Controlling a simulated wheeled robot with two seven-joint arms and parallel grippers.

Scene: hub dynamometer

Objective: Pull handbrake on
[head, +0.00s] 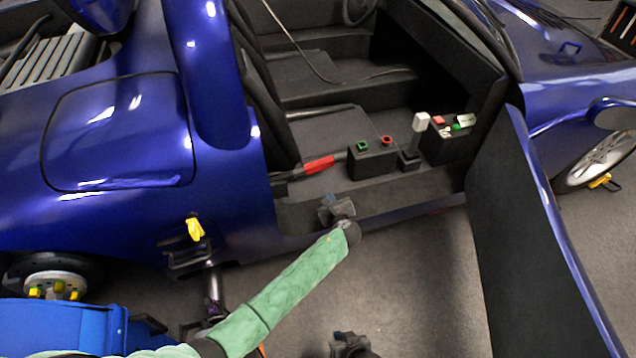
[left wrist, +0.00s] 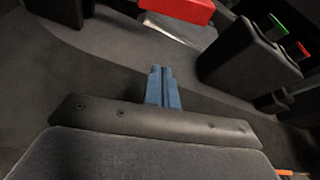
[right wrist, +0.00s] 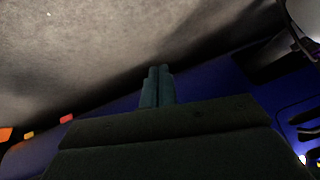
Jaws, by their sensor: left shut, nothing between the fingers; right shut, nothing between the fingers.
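The handbrake (head: 318,165) is a lever with a red grip, lying low beside the seat inside the open doorway of the blue car. Its red grip also shows at the top of the left wrist view (left wrist: 182,9). My left gripper (head: 326,203) is at the door sill, below and slightly right of the red grip in the picture, apart from it. Its blue fingers (left wrist: 162,84) are shut and empty. My right gripper (head: 350,340) is low at the bottom edge of the head view, outside the car. Its fingers (right wrist: 157,84) are shut and empty, over the grey floor.
A black box (head: 372,163) with green and red buttons stands right of the handbrake, with a small white-topped lever (head: 420,122) beyond it. The open door (head: 525,230) bounds the right side. A yellow item (head: 195,229) sits on the car's side.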

